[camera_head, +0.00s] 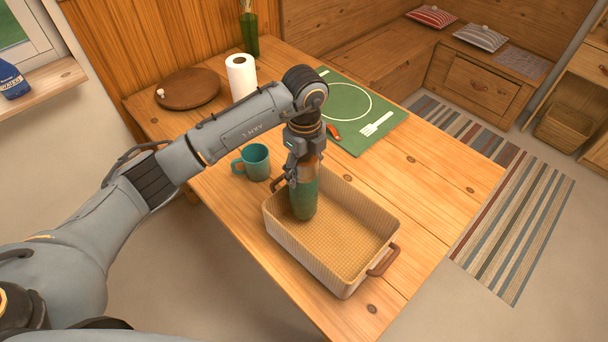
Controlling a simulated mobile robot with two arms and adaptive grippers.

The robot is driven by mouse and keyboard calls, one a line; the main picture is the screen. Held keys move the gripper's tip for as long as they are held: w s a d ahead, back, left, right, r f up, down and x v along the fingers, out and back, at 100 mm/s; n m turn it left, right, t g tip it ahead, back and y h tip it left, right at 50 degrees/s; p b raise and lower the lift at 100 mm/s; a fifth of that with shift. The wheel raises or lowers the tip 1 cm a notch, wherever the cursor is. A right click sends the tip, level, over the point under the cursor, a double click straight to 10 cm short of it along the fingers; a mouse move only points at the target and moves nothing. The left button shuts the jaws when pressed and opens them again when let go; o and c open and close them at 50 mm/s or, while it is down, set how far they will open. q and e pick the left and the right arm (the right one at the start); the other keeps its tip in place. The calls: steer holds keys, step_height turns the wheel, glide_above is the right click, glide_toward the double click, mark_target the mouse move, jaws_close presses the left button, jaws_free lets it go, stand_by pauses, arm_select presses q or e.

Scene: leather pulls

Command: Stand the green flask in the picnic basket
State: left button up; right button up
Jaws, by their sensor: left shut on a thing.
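The green flask (304,199) is upright, with a copper-coloured upper part. My left gripper (304,163) points down and is shut on the flask's upper part. The flask's lower end shows inside the outline of the picnic basket (305,252), near its far left end. I cannot tell whether its base touches the basket floor. The basket is pale and woven, with a brown handle at its near right end; the rest of its floor looks empty. My right gripper is not in view.
A teal mug (256,162) stands just left of the basket. Behind are a paper roll (241,77), a round wooden board (188,88), a green bottle (249,34) and a green placemat (375,135). The wooden table (440,190) is clear to the right.

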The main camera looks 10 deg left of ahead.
arm_select(q)
step_height(320, 180, down, 3)
steer(key=shift+f+p, duration=0.1)
steer(key=shift+p, duration=0.3)
steer(key=shift+f, duration=0.2)
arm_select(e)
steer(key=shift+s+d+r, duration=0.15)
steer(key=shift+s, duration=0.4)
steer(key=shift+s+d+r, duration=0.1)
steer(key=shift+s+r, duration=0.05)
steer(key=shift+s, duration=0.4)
arm_select(q)
steer(key=o, duration=1.8)
steer(key=shift+f, duration=0.1)
steer(key=shift+c, duration=0.2)
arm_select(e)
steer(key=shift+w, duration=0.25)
